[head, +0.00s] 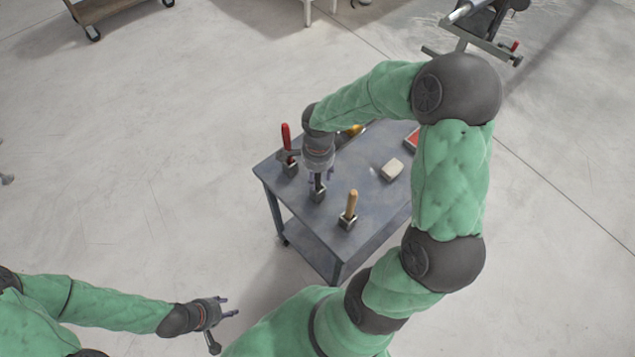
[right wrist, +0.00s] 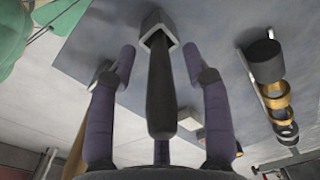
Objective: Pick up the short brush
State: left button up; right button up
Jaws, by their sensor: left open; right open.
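Several handled tools stand in small square metal holders on a grey cart table (head: 375,215); their heads are hidden, so I cannot tell which is the short brush. A dark-handled tool (right wrist: 162,95) stands in the middle holder (head: 318,195), which also shows in the right wrist view (right wrist: 153,24). My right gripper (head: 321,180) is open above that holder, its fingers on either side of the dark handle. Contact is not visible. A wooden-handled tool (head: 352,203) stands to the right, a red-handled one (head: 286,137) to the left. My left gripper (head: 229,306) is open and empty, away from the table.
A pale block (head: 392,169) and a red-orange tray (head: 412,139) lie on the table's right part. A black cylinder with gold and dark rings (right wrist: 275,90) shows in the right wrist view. A wheeled cart (head: 95,12) stands far left. The floor left of the table is clear.

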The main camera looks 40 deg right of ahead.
jog(key=shift+f, duration=0.15)
jog(key=shift+c, duration=0.2)
grip_shut()
